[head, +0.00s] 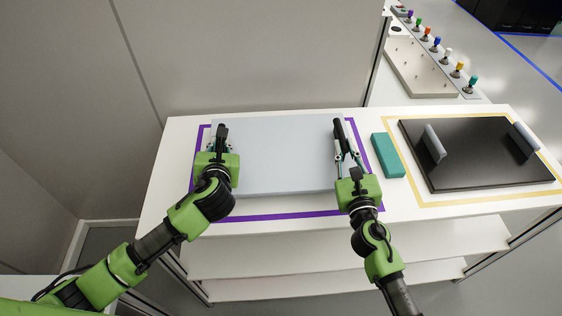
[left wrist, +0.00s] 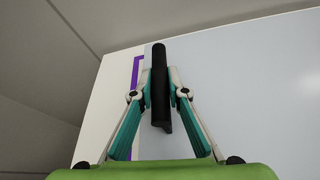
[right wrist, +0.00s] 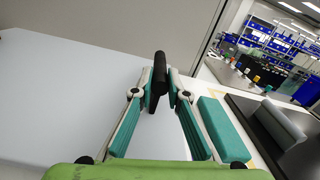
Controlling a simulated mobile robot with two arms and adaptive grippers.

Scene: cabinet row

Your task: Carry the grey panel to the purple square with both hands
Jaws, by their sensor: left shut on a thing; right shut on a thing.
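The grey panel (head: 280,155) is a flat light slab with a dark handle at each short side. It lies over the purple square (head: 290,213), whose outline shows at the left, front and right of it. I cannot tell whether it touches the tabletop. My left gripper (head: 220,145) is shut on the panel's left handle (left wrist: 160,90). My right gripper (head: 345,150) is shut on its right handle (right wrist: 157,80). The panel also shows in the left wrist view (left wrist: 250,90) and the right wrist view (right wrist: 70,95).
A teal block (head: 388,156) stands just right of the purple outline. Further right, a black panel (head: 475,155) with two grey handles lies inside a yellow outline (head: 480,199). A grey wall (head: 250,60) rises behind. A board with coloured knobs (head: 420,65) is at the back right.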

